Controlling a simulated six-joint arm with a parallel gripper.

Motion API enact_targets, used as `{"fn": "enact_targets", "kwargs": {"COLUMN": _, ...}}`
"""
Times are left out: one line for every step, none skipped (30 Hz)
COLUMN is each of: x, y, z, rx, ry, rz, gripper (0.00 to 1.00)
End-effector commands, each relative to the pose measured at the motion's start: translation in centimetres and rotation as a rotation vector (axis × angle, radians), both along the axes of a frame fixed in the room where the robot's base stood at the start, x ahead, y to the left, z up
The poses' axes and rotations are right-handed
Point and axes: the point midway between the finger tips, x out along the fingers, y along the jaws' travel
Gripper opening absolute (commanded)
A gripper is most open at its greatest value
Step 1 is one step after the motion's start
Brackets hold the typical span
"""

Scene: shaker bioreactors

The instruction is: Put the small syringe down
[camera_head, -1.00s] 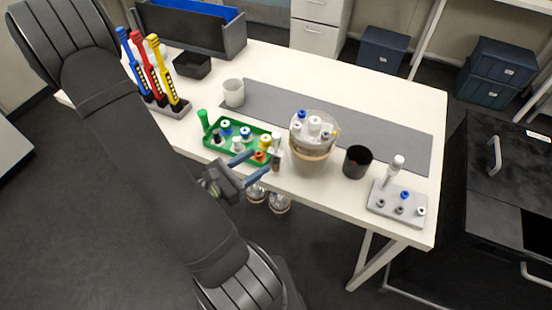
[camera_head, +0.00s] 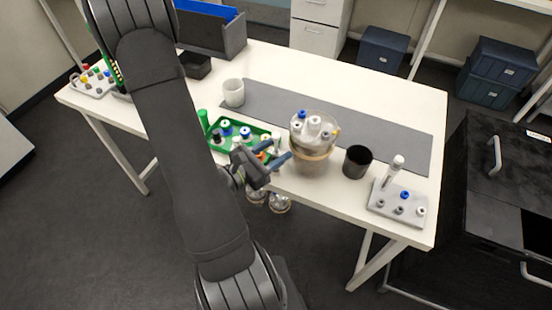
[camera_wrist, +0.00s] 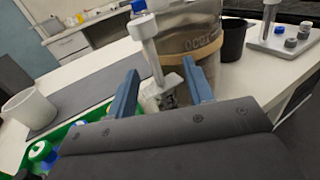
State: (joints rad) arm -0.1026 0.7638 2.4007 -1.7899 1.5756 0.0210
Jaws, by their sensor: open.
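A small syringe (camera_wrist: 149,48) with a white plunger stands roughly upright in the wrist view, between and just beyond my fingertips. In the head view its white top (camera_head: 276,139) shows by the right end of the green tray (camera_head: 208,137). My gripper (camera_wrist: 160,71) is open, with one blue finger on each side of the syringe, and no clear contact shows. In the head view my gripper (camera_head: 281,149) is at the table's front edge.
A large vessel (camera_head: 313,158) with a tan band stands close beyond the syringe. A black cup (camera_head: 357,162) and a grey rack (camera_head: 385,212) holding another syringe (camera_head: 393,171) are further right. A white cup (camera_head: 233,93) stands behind the tray. The grey mat (camera_head: 390,140) has free room.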

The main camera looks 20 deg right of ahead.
Motion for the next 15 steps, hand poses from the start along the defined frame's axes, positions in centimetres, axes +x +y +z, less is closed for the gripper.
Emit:
{"fn": "enact_targets", "kwargs": {"x": 0.05, "y": -0.27, "z": 0.00, "rx": 0.000, "ry": 0.000, "rz": -0.002, "gripper": 0.48}}
{"fn": "enact_targets", "kwargs": {"x": 0.07, "y": -0.36, "z": 0.00, "rx": 0.000, "ry": 0.000, "rz": -0.002, "gripper": 0.48}}
{"fn": "enact_targets", "kwargs": {"x": 0.09, "y": -0.43, "z": 0.00, "rx": 0.000, "ry": 0.000, "rz": -0.002, "gripper": 0.48}}
{"fn": "enact_targets", "kwargs": {"x": 0.11, "y": -0.46, "z": 0.00, "rx": 0.000, "ry": 0.000, "rz": -0.001, "gripper": 0.48}}
{"fn": "enact_targets", "kwargs": {"x": 0.13, "y": -0.47, "z": 0.00, "rx": 0.000, "ry": 0.000, "rz": -0.001, "gripper": 0.48}}
{"fn": "enact_targets", "kwargs": {"x": 0.15, "y": -0.48, "z": 0.00, "rx": 0.000, "ry": 0.000, "rz": 0.000, "gripper": 0.48}}
{"fn": "enact_targets", "kwargs": {"x": 0.15, "y": -0.47, "z": 0.00, "rx": 0.000, "ry": 0.000, "rz": 0.000, "gripper": 0.48}}
{"fn": "enact_targets", "kwargs": {"x": 0.15, "y": -0.47, "z": 0.00, "rx": 0.000, "ry": 0.000, "rz": 0.000, "gripper": 0.48}}
{"fn": "enact_targets", "kwargs": {"x": 0.14, "y": -0.46, "z": 0.00, "rx": 0.000, "ry": 0.000, "rz": 0.000, "gripper": 0.48}}
{"fn": "enact_targets", "kwargs": {"x": 0.14, "y": -0.46, "z": 0.00, "rx": 0.000, "ry": 0.000, "rz": 0.000, "gripper": 0.48}}
{"fn": "enact_targets", "kwargs": {"x": 0.14, "y": -0.46, "z": 0.00, "rx": 0.000, "ry": 0.000, "rz": 0.000, "gripper": 0.48}}
{"fn": "enact_targets", "kwargs": {"x": 0.14, "y": -0.46, "z": 0.00, "rx": 0.000, "ry": 0.000, "rz": 0.000, "gripper": 0.40}}
{"fn": "enact_targets", "kwargs": {"x": 0.14, "y": -0.46, "z": 0.00, "rx": 0.000, "ry": 0.000, "rz": 0.000, "gripper": 0.34}}
{"fn": "enact_targets", "kwargs": {"x": 0.14, "y": -0.45, "z": 0.00, "rx": 0.000, "ry": 0.000, "rz": 0.000, "gripper": 0.28}}
{"fn": "enact_targets", "kwargs": {"x": 0.14, "y": -0.45, "z": 0.00, "rx": 0.000, "ry": 0.000, "rz": 0.000, "gripper": 0.20}}
